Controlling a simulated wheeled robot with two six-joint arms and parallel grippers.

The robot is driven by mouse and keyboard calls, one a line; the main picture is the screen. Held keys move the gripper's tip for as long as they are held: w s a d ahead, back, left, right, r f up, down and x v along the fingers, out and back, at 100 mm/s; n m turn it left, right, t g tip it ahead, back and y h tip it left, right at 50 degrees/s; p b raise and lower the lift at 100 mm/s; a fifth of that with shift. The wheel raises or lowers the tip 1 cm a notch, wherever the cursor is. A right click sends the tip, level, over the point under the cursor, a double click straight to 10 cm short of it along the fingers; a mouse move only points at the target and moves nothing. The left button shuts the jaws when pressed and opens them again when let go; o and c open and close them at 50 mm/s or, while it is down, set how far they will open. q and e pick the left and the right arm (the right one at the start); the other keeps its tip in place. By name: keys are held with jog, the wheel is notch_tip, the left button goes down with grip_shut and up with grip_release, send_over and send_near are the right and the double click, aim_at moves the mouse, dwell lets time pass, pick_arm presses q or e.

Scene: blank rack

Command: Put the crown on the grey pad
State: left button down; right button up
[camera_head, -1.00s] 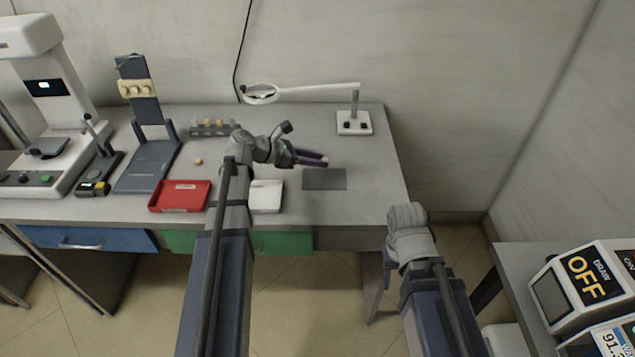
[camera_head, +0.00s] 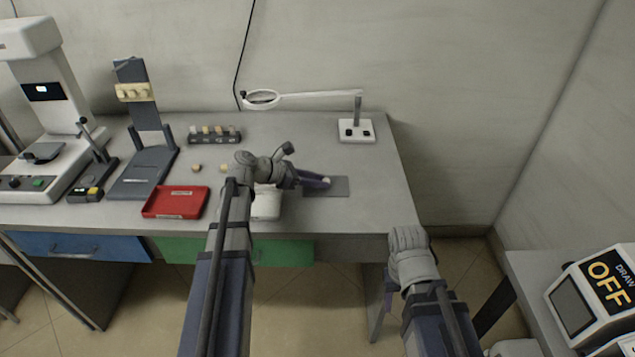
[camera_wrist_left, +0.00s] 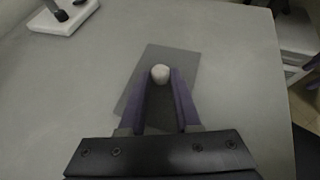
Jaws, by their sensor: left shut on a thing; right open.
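My left gripper (camera_head: 326,183) is shut on the crown (camera_wrist_left: 160,73), a small whitish rounded piece between the fingertips in the left wrist view. The grey pad (camera_head: 341,188) is a flat dark rectangle on the bench. In the left wrist view the pad (camera_wrist_left: 182,60) lies under and around the fingertips. Whether the crown touches the pad I cannot tell. In the head view the fingers hide the crown and part of the pad. My right gripper (camera_head: 388,289) is low in front of the bench, mostly hidden by its own arm; it is open and holds nothing visible.
A red tray (camera_head: 176,203) and a white tray (camera_head: 267,207), partly behind my left arm, are at the bench front. Small tan pieces (camera_head: 196,167) lie behind. A dark rack (camera_head: 215,139) and a magnifier lamp base (camera_head: 356,132) stand further back. Bench right of the pad is clear.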

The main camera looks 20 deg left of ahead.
pick_arm(q)
jog(key=shift+f, duration=0.2)
jog(key=c, duration=0.6)
grip_release()
jog(key=shift+r, duration=0.15)
jog(key=shift+s+a+r+p, duration=0.1)
jog(key=shift+a+r+p, duration=0.05)
jog(key=shift+r+p, duration=0.15)
jog(key=p+v, duration=0.5)
jog(key=v, duration=0.5)
jog(key=shift+s+a, duration=0.1)
jog(key=shift+a, duration=0.05)
jog(key=shift+s+a+r, duration=0.2)
jog(key=shift+s+a, duration=0.15)
jog(key=shift+a, duration=0.1)
